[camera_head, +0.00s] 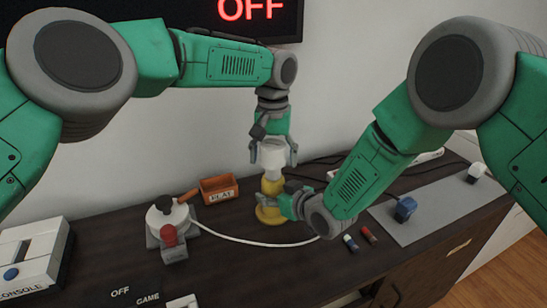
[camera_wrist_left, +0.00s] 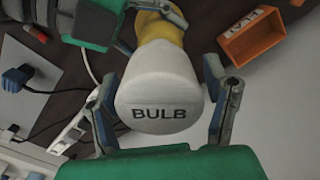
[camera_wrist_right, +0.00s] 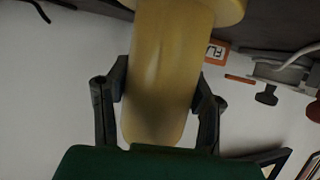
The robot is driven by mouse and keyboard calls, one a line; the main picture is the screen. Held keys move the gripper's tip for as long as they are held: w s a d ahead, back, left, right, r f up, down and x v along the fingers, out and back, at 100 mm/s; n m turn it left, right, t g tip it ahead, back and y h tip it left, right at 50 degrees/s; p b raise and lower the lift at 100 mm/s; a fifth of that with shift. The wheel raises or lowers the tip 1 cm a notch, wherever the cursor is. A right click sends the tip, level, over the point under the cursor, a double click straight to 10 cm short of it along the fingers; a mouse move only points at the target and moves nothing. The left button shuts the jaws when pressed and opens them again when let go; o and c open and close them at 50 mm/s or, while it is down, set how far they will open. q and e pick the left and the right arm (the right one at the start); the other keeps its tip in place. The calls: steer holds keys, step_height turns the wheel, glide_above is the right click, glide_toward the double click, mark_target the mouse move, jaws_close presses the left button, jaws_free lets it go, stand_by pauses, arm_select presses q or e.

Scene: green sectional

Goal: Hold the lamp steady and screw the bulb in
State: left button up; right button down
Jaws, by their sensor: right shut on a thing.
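The yellow lamp (camera_head: 270,187) stands upright on the dark cabinet top. The white bulb (camera_head: 272,158) sits upright at the lamp's top; how deep it is in the socket is hidden. The left wrist view shows the bulb (camera_wrist_left: 160,88) from above with its BULB lettering. My left gripper (camera_head: 274,155) points down over the bulb, its fingers spread on either side with small gaps. My right gripper (camera_head: 290,203) comes in from the right and is shut on the lamp. In the right wrist view its fingers flank the yellow lamp body (camera_wrist_right: 163,75).
An orange box (camera_head: 219,189) stands left of the lamp. A white device with a red knob (camera_head: 169,233) and a white cable sit at front left. A grey mat (camera_head: 435,210) with a blue plug (camera_head: 404,208) lies right. A console (camera_head: 32,258) is at far left.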

arm_select(q)
steer(key=shift+r, duration=0.15)
step_height(320, 180, up, 12)
steer(key=shift+w+f, duration=0.1)
steer(key=shift+f, duration=0.1)
stand_by(0.4)
arm_select(e)
steer(key=c, duration=0.6)
jaws_free()
steer(key=shift+c, duration=0.2)
arm_select(q)
steer(key=shift+d, duration=0.1)
arm_select(e)
steer(key=v, duration=1.2)
steer(key=shift+d+f, duration=0.1)
steer(key=shift+f, duration=0.05)
